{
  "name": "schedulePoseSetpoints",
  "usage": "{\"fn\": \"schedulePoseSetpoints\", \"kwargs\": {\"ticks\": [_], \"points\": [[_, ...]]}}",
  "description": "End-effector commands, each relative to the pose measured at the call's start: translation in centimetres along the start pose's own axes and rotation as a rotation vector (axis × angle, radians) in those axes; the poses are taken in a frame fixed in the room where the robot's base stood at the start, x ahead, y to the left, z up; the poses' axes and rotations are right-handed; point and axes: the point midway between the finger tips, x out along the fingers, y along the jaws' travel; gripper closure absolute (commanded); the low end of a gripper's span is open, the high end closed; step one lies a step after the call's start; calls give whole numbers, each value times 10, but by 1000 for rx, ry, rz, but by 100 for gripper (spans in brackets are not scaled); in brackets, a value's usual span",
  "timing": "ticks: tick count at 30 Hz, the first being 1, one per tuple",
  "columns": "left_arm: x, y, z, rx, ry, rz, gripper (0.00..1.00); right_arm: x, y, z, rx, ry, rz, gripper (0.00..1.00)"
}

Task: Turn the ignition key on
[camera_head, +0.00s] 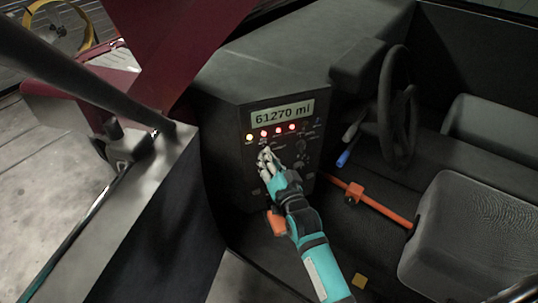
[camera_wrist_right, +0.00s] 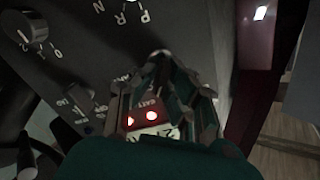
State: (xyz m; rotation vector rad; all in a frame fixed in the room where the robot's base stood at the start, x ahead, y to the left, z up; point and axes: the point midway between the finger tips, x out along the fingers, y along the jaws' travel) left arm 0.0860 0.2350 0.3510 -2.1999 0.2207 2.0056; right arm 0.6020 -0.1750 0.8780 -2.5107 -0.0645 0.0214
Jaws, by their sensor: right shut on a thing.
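The dark dashboard panel (camera_head: 240,170) stands in the middle of the head view. Its display (camera_head: 283,113) reads "61270 mi", and a yellow light and several red lights (camera_head: 278,132) glow below it. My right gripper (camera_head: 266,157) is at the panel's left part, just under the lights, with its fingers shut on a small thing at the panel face. This looks like the ignition key, but the fingers hide it, so its turn position cannot be told. The right wrist view shows the closed fingers (camera_wrist_right: 162,62) against the panel. My left gripper is out of view.
A knob marked 2, 1, 0 (camera_wrist_right: 27,30) and a P-R-N selector (camera_wrist_right: 132,12) are close to the fingers in the wrist view. The steering wheel (camera_head: 397,105), a blue-tipped lever (camera_head: 343,157), an orange bar (camera_head: 385,212) and a seat (camera_head: 465,235) lie to the right.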

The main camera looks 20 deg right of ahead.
Motion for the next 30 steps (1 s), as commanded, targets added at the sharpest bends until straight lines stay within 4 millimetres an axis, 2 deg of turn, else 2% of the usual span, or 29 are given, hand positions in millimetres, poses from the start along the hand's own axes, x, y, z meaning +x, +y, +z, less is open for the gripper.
{"fn": "schedulePoseSetpoints", "kwargs": {"ticks": [9, 25, 26, 30], "points": [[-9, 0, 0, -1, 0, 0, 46, 0, 1, -1, 130, 1, 1, 100], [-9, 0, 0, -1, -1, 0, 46, 0, 2, 0, 156, 0, 1, 100], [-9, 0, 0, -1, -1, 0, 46, 0, 2, 0, 156, 0, 1, 89], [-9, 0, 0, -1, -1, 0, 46, 0, 2, 0, 155, 0, 1, 70]]}}
